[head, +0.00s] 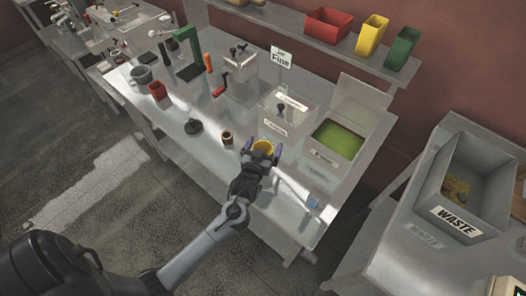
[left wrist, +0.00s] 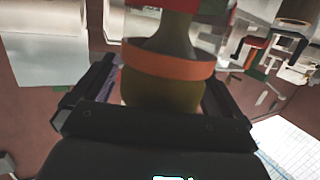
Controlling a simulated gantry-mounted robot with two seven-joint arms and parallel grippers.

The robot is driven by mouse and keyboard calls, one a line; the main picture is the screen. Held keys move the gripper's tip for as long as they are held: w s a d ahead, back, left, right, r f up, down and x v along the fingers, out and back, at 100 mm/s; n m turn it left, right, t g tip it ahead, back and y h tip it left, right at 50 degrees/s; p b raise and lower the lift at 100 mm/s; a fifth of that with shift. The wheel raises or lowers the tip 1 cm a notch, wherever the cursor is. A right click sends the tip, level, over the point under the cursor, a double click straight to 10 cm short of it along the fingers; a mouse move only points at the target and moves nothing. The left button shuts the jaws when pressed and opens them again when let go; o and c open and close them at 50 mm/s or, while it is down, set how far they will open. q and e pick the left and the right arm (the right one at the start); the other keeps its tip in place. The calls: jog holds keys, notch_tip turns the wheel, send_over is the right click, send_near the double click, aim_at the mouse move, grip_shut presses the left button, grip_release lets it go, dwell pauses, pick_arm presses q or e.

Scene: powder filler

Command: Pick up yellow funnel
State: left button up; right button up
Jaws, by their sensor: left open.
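The yellow funnel (head: 263,146) is at the front edge of the metal table in the head view. My left gripper (head: 262,152) is open, its two fingers on either side of the funnel. In the left wrist view, a yellow-olive body with an orange band (left wrist: 168,64), which looks like the funnel, lies between the dark fingers of the left gripper (left wrist: 160,90). Whether the fingers touch it cannot be told. The funnel's lower part is hidden by the gripper in the head view. My right gripper is not in view.
A small brown cup (head: 227,138) and a dark round piece (head: 193,127) stand left of the funnel. A box of green powder (head: 338,139) is to the right, and a labelled clear box (head: 284,112) is behind. A waste bin (head: 462,187) stands on a separate table at right.

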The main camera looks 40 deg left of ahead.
pick_arm(q)
jog(key=shift+w+a+f, duration=0.1)
jog(key=shift+w+a, duration=0.05)
jog(key=shift+w, duration=0.1)
jog(key=shift+c, duration=0.2)
jog(key=c, duration=0.9)
jog(key=shift+c, duration=0.2)
